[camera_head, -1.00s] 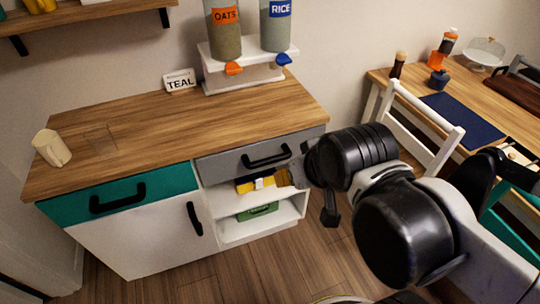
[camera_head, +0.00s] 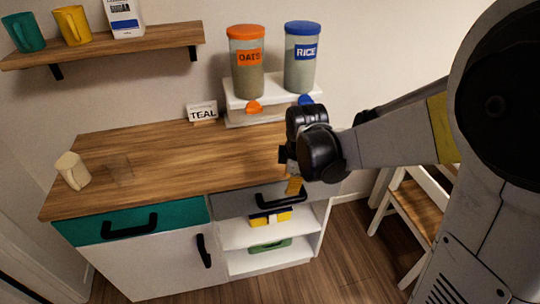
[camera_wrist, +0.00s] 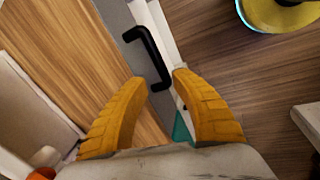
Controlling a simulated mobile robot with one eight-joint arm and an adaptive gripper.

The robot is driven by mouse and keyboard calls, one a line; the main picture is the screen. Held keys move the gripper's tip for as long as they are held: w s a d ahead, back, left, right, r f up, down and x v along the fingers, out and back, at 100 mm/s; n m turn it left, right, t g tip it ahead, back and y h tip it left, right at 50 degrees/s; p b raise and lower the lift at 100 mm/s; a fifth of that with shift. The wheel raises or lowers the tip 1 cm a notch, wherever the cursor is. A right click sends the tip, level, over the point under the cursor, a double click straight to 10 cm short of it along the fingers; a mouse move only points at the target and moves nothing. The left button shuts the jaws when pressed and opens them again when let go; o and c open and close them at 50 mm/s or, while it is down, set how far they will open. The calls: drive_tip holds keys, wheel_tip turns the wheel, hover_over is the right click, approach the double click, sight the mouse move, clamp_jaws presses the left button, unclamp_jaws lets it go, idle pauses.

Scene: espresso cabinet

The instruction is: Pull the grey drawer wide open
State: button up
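The grey drawer (camera_head: 232,204) is under the wooden counter, right of the teal drawer, and looks shut, its front in line with the cabinet. Its black bar handle (camera_head: 280,201) shows below my gripper. My gripper (camera_head: 293,187) points down near the counter's front edge, over the right part of the handle. In the wrist view its two yellow fingers (camera_wrist: 157,78) are spread apart, with nothing held. The near end of the handle (camera_wrist: 150,55) shows in the gap between the fingertips. I cannot tell whether either finger touches it.
The teal drawer (camera_head: 90,228) with its own black handle is at the left. Below the grey drawer, an open shelf holds a yellow and black item (camera_head: 270,217) and a green box (camera_head: 270,246). Oats (camera_head: 246,75) and rice (camera_head: 299,70) dispensers stand behind my gripper. A chair (camera_head: 400,200) is at right.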

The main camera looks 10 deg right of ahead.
sight(286, 200)
drive_tip(key=w+f+n+b, duration=0.1)
drive_tip(key=f, duration=0.3)
drive_tip(key=w+f+n+b, duration=0.1)
drive_tip(key=w+f+b, duration=0.1)
drive_tip(key=f, duration=0.3)
drive_tip(key=w+f+n+b, duration=0.1)
drive_tip(key=f+b, duration=0.1)
drive_tip(key=f, duration=0.3)
drive_tip(key=shift+w+d+f+g, duration=0.25)
drive_tip(key=shift+w+g, duration=0.05)
drive_tip(key=shift+w, duration=0.1)
clamp_jaws()
